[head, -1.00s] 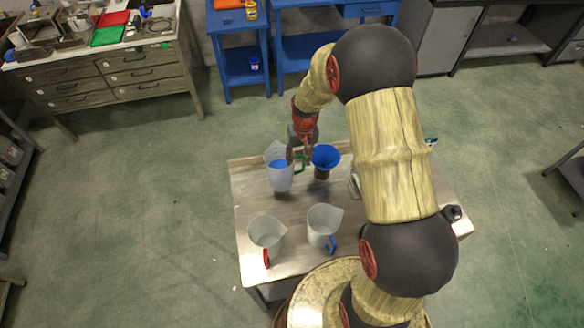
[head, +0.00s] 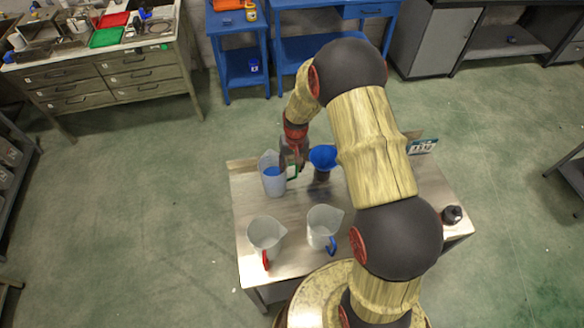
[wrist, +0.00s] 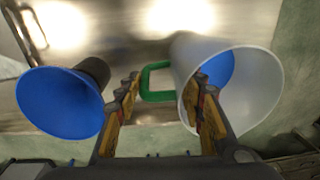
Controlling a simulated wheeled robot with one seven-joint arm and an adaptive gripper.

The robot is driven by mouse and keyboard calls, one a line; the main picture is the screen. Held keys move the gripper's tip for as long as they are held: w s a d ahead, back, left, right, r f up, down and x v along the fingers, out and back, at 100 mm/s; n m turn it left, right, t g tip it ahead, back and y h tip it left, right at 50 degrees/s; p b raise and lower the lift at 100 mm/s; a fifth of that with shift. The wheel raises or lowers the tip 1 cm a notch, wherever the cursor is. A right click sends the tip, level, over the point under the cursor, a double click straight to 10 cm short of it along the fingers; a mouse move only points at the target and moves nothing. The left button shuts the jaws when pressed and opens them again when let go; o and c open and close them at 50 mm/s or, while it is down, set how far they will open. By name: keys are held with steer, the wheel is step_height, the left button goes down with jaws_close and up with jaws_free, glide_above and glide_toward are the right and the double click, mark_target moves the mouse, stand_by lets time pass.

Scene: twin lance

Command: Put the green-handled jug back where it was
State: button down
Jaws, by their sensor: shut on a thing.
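The green-handled jug (head: 273,182) is translucent white with blue contents. It is at the far left part of the metal table in the head view, looking nearly upright; I cannot tell whether its base touches the top. My gripper (head: 292,162) is at its right side, at the green handle (wrist: 145,82). In the wrist view the jug (wrist: 262,90) is on the right, and its handle lies between my fingers (wrist: 165,105), which are shut on it. A blue funnel (head: 323,155) on a dark holder stands right of the jug; it also shows in the wrist view (wrist: 58,103).
A red-handled jug (head: 266,232) and a blue-handled jug (head: 322,225) stand at the front of the table (head: 290,205). A small black bottle (head: 452,215) is at the right, and a sign (head: 422,146) at the back right. The middle left tabletop is clear.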

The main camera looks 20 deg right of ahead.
steer(key=c, duration=1.1)
jaws_free()
steer(key=shift+f, duration=0.1)
steer(key=shift+c, duration=0.2)
steer(key=s+a+r+t, duration=0.1)
steer(key=s+r, duration=0.2)
steer(key=r, duration=0.7)
steer(key=s+a+r+n+t+p, duration=0.1)
steer(key=s+r, duration=0.2)
steer(key=r, duration=0.8)
steer(key=s+a+r, duration=0.2)
steer(key=s+r, duration=0.1)
steer(key=r, duration=0.7)
steer(key=s+a+r+t, duration=0.1)
steer(key=s+r, duration=0.3)
steer(key=s, duration=0.5)
steer(key=s+a+r+n+t, duration=0.1)
steer(key=s+r, duration=0.3)
steer(key=s, duration=0.5)
steer(key=shift+a+r+n+t+h, duration=0.3)
steer(key=shift+a+r+t, duration=0.1)
steer(key=shift+t, duration=0.3)
steer(key=shift+f, duration=0.1)
